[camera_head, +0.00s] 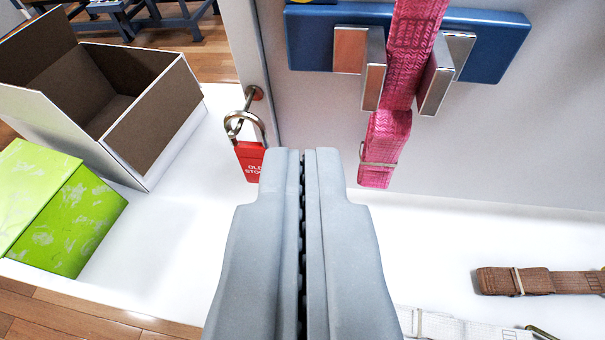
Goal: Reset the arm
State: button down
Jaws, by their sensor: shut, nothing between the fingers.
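My gripper (303,158) is in the lower middle of the view, its two grey fingers together with nothing between them. It points toward the wall, over the white surface. A pink strap (413,55) hangs between metal hooks (436,75) on a blue plate (495,45), up and to the right of the fingertips. A red padlock or tag (250,160) with printed lettering hangs by a ring from a peg, just left of the fingertips. I cannot tell whether the fingers touch it.
An open white box with a brown inside (150,120) stands at the left, with a green box (62,208) in front of it. A brown strap (540,281) and a white strap (450,326) lie at the lower right.

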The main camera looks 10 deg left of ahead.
jog(key=s+d+f, duration=0.2)
jog(key=s+d, duration=0.2)
jog(key=d, duration=0.6)
jog(key=s+d+f, duration=0.2)
jog(key=s+d, duration=0.2)
jog(key=d, duration=0.6)
jog(key=s+d+f+t, duration=0.1)
jog(key=s+d+f, duration=0.2)
jog(key=s+d, duration=0.4)
jog(key=s+d+f+t+h, duration=0.1)
jog(key=s+d+f+t, duration=0.1)
jog(key=s+d, duration=0.5)
jog(key=shift+s+d+f, duration=0.15)
jog(key=shift+s+f, duration=0.75)
jog(key=shift+s, duration=0.05)
